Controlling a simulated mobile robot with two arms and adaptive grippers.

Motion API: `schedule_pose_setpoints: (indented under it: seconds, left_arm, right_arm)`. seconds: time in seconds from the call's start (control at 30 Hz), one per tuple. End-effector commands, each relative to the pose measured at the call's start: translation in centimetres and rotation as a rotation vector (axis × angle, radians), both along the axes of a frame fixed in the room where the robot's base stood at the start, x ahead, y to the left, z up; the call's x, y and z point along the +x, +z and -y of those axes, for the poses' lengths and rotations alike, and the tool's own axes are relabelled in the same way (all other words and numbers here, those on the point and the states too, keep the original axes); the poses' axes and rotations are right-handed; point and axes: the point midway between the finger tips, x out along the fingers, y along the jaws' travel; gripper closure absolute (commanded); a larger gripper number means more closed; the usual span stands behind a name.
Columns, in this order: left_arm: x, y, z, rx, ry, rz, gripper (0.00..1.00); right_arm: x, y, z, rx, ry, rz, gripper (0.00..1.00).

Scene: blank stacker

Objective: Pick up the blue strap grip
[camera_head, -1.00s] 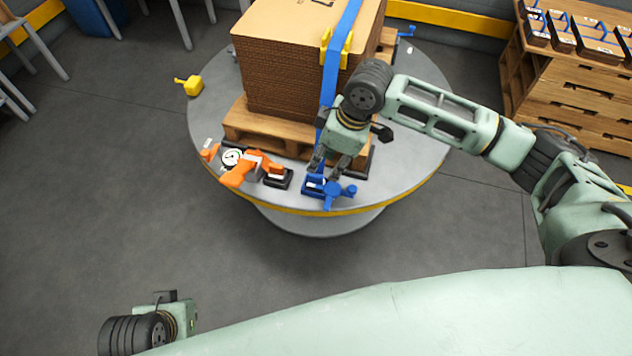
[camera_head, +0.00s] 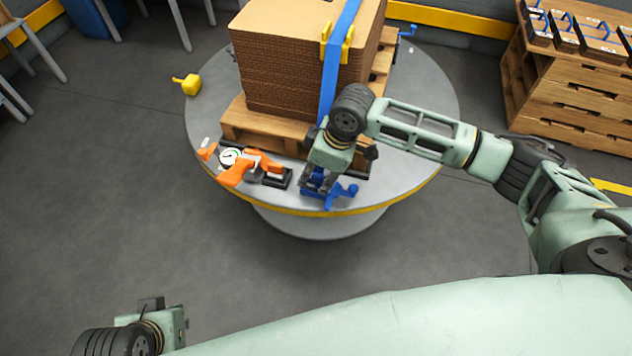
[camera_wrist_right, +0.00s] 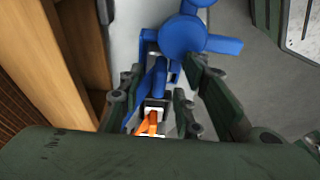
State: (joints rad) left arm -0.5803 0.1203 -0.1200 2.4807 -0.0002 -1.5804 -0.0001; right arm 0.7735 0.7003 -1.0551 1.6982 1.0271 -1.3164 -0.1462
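The blue strap grip (camera_head: 341,190) lies on the round table near its front edge, below the hanging blue strap. My right gripper (camera_head: 316,186) is over its left part, pointing down, and hides some of it. In the right wrist view the blue strap grip (camera_wrist_right: 186,38) shows its round knob at the top, and a blue part of it runs down between the two dark fingers of my right gripper (camera_wrist_right: 153,108). The fingers are open, one on each side; contact is not clear. My left gripper (camera_head: 165,322) is at the bottom left, away from the table, its fingers not clear.
An orange tool with a dial (camera_head: 238,168) lies just left of the right gripper. A pallet (camera_head: 266,134) with a cardboard stack (camera_head: 280,72) and the blue strap (camera_head: 334,70) stands behind. The table's right side is clear.

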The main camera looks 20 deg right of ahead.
Motion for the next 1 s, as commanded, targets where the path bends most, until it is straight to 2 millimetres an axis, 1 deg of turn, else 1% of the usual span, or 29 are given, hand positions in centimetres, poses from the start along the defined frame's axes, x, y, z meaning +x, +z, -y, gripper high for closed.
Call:
schedule_pose_setpoints:
  seconds: [0.03, 0.3, 0.33, 0.7, 0.77, 0.87, 1.0]
  left_arm:
    - [0.0, 0.0, 0.0, 0.0, 0.0, 0.0, 1.0]
    - [0.0, 0.0, 0.0, 0.0, 0.0, 0.0, 1.0]
    - [0.0, 0.0, 0.0, 0.0, 0.0, 0.0, 1.0]
    - [0.0, 0.1, 0.0, 0.0, 0.0, 0.0, 1.0]
    - [0.0, 0.3, 0.0, 0.0, 0.0, 0.0, 1.0]
    - [0.0, 0.9, 0.0, 0.0, 0.0, 0.0, 1.0]
    - [0.0, 2.0, 0.0, 0.0, 0.0, 0.0, 1.0]
  right_arm:
    - [0.0, 0.0, 0.0, 0.0, 0.0, 0.0, 0.75]
    - [0.0, 0.0, 0.0, 0.0, 0.0, 0.0, 0.99]
    - [0.0, 0.0, 0.0, 0.0, 0.0, 0.0, 1.0]
    - [0.1, 0.3, 0.0, 0.0, 0.0, 0.001, 1.0]
    - [0.1, 0.8, 0.0, 0.001, -0.001, 0.003, 1.0]
    - [0.2, 2.4, 0.0, 0.002, 0.001, 0.006, 1.0]
    - [0.1, 5.6, 0.0, 0.002, 0.0, 0.005, 1.0]
